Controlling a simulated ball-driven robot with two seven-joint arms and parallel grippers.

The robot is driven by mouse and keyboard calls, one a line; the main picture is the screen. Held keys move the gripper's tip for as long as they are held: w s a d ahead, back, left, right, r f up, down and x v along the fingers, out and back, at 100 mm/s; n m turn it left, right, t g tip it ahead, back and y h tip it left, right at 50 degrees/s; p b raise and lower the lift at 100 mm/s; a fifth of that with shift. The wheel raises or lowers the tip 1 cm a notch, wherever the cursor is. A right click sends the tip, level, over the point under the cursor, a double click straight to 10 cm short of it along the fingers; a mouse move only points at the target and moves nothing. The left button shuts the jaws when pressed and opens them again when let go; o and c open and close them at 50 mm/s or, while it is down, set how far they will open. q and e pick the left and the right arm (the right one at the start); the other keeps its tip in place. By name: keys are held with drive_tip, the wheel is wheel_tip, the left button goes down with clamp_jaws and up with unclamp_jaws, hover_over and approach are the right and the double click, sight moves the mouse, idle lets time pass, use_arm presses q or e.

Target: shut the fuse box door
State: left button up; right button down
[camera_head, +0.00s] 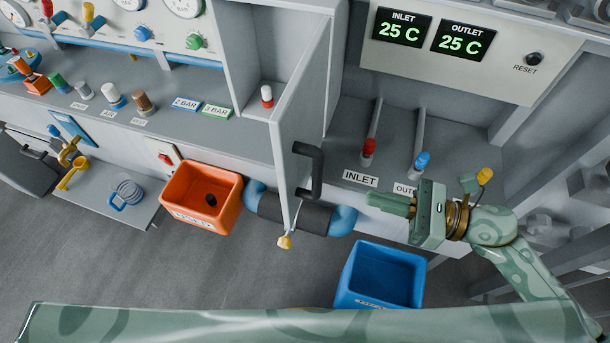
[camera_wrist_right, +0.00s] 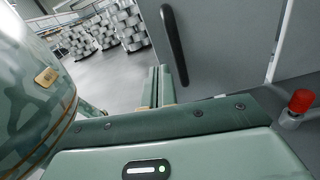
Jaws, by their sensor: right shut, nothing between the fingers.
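A tall grey door (camera_head: 303,88) stands swung out, seen nearly edge-on, at the middle of the head view. I take it for the fuse box door. A black bar handle (camera_head: 317,170) is on its right face. My left gripper is not in view.
A red-topped lever (camera_head: 368,148) and a blue-topped lever (camera_head: 422,161) stand on the counter behind my right gripper. A blue bin (camera_head: 381,303) stands on the floor.

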drive_tip(key=n, duration=0.1)
drive_tip(key=p, duration=0.3)
approach(289, 178)
drive_tip(key=x, duration=0.5)
drive_tip(key=shift+w+a+r, duration=0.1)
drive_tip(key=shift+a+r, duration=0.05)
drive_tip(key=shift+r, duration=0.05)
drive_tip(key=shift+x, duration=0.75)
drive_tip(key=shift+f, duration=0.15)
